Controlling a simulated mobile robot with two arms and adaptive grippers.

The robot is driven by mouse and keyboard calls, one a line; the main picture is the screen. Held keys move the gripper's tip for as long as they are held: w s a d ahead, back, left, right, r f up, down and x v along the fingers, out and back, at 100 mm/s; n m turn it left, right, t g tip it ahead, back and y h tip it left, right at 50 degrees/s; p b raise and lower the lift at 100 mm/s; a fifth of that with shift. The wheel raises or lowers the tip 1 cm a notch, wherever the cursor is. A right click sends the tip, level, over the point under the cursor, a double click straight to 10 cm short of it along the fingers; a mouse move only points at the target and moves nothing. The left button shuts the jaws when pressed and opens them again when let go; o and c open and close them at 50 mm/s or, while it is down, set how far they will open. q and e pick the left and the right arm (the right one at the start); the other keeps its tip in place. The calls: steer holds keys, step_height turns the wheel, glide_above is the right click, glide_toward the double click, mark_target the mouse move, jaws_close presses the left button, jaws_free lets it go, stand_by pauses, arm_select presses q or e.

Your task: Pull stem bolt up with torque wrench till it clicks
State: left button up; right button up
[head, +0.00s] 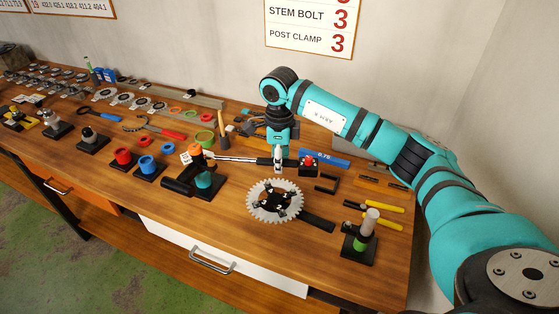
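A torque wrench (232,159) with a silver shaft and dark grip lies roughly level above the bench. Its left end is at an orange-topped fixture (196,151) with a teal part and black base, where the stem bolt would sit. The bolt itself is too small to make out. My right gripper (279,163) points down with its pale fingers around the wrench's dark grip and looks shut on it. The exact finger contact is small in view. My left gripper is not in view.
A toothed chainring (253,206) lies in front of the wrench. A dark stand with a grey-topped post (370,221) is at the front right. Red and blue cups (147,164) stand to the left.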

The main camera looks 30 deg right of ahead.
jaws_close()
steer(key=shift+s+a+r+m+p, duration=0.1)
steer(key=shift+s+a+m+p, duration=0.3)
steer(key=shift+s+a+m, duration=0.45)
steer(key=shift+s, duration=0.2)
steer(key=shift+a, duration=0.1)
steer(key=shift+s+a+m+p, duration=0.35)
steer(key=shift+s+a+m, duration=0.4)
steer(key=shift+s+a, duration=0.2)
steer(key=shift+a, duration=0.1)
